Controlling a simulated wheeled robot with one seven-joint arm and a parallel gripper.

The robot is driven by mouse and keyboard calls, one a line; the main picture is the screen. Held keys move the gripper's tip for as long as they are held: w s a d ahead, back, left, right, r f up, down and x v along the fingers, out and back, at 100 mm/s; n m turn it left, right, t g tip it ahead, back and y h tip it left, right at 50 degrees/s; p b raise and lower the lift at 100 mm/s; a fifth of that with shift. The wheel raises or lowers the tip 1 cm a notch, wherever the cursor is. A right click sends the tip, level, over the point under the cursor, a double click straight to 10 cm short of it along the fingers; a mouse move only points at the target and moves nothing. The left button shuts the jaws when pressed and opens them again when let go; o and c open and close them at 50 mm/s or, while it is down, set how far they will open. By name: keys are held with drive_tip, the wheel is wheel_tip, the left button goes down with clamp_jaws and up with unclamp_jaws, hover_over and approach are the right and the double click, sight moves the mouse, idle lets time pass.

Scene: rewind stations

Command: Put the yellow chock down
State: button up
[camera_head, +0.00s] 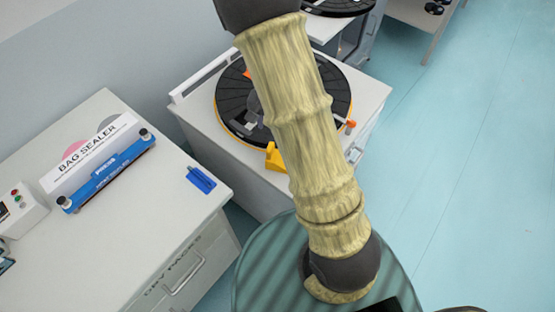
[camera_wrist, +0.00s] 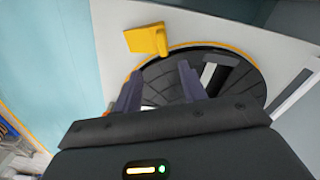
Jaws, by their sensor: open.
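The yellow chock (camera_wrist: 147,40) sits on the white station top beside the black round turntable (camera_wrist: 222,57) in the wrist view. In the head view the chock (camera_head: 275,158) shows at the front edge of the station, partly hidden by my arm. My gripper (camera_wrist: 157,85) is open, with its two dark fingers apart and nothing seen between them. The fingertips point over the turntable's edge, and the chock is beyond them, apart from both fingers in the picture.
The turntable (camera_head: 232,97) lies on a white station (camera_head: 370,91). An orange-tipped part (camera_head: 350,124) stands at its right side. A bag sealer (camera_head: 105,170) and a blue item (camera_head: 201,180) are on the left cabinet (camera_head: 95,245). Blue floor at right is clear.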

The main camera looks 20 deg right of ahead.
sight(270, 147)
wheel_tip(270, 147, down, 9)
drive_tip(key=shift+r, duration=0.2)
drive_tip(key=shift+f, duration=0.1)
drive_tip(key=shift+w+a+f+p, duration=0.1)
drive_tip(key=shift+f+p, duration=0.25)
drive_tip(key=shift+f, duration=0.9)
drive_tip(key=shift+w+f+p, duration=0.1)
drive_tip(key=shift+f+p, duration=0.2)
drive_tip(key=shift+f, duration=0.95)
clamp_jaws()
